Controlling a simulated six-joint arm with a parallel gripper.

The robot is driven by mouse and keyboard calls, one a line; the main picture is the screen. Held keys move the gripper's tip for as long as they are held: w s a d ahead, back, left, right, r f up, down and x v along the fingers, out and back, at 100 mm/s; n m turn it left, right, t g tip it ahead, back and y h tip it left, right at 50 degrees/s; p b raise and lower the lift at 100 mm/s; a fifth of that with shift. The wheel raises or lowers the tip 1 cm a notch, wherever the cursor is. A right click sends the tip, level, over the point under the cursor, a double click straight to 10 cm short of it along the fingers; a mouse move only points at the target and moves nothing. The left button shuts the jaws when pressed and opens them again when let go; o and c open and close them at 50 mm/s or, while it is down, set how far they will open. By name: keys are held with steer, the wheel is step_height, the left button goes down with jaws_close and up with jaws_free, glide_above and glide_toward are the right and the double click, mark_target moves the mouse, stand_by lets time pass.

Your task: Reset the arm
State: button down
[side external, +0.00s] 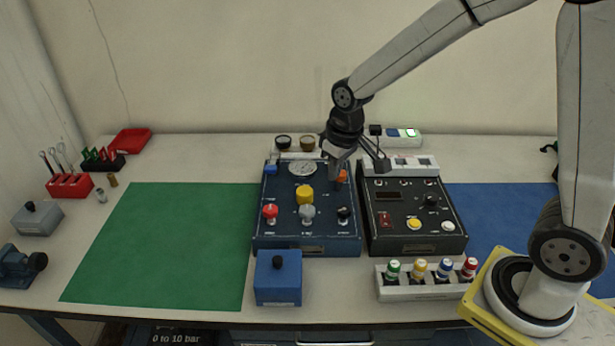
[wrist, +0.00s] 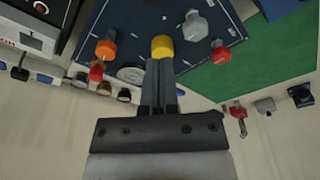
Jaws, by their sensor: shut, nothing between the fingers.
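My gripper (side external: 336,178) is above the back right part of the blue trainer panel (side external: 280,237), close to an orange knob (side external: 342,176). In the wrist view my gripper's fingers (wrist: 161,66) are together, with nothing between them. Their tips overlap the yellow knob (wrist: 163,45) in that view; I cannot tell whether they touch it. The panel also bears a round gauge (side external: 302,169), a red knob (side external: 270,211), a grey knob (side external: 307,212) and a black knob (side external: 343,213). My arm reaches in from the upper right.
A black panel (side external: 412,242) stands right of the blue one. A rack of colored-cap bottles (side external: 425,291) and a blue box (side external: 278,287) are in front. A green mat (side external: 160,240) lies clear at left. Red tool holders (side external: 69,186) stand farther left.

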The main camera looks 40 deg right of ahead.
steer(key=s+f+m, duration=0.1)
steer(key=s+f, duration=0.1)
steer(key=s, duration=0.9)
steer(key=shift+s+d+f+t, duration=0.2)
steer(key=shift+d+f+t, duration=0.15)
steer(key=shift+d+t, duration=0.1)
stand_by(0.5)
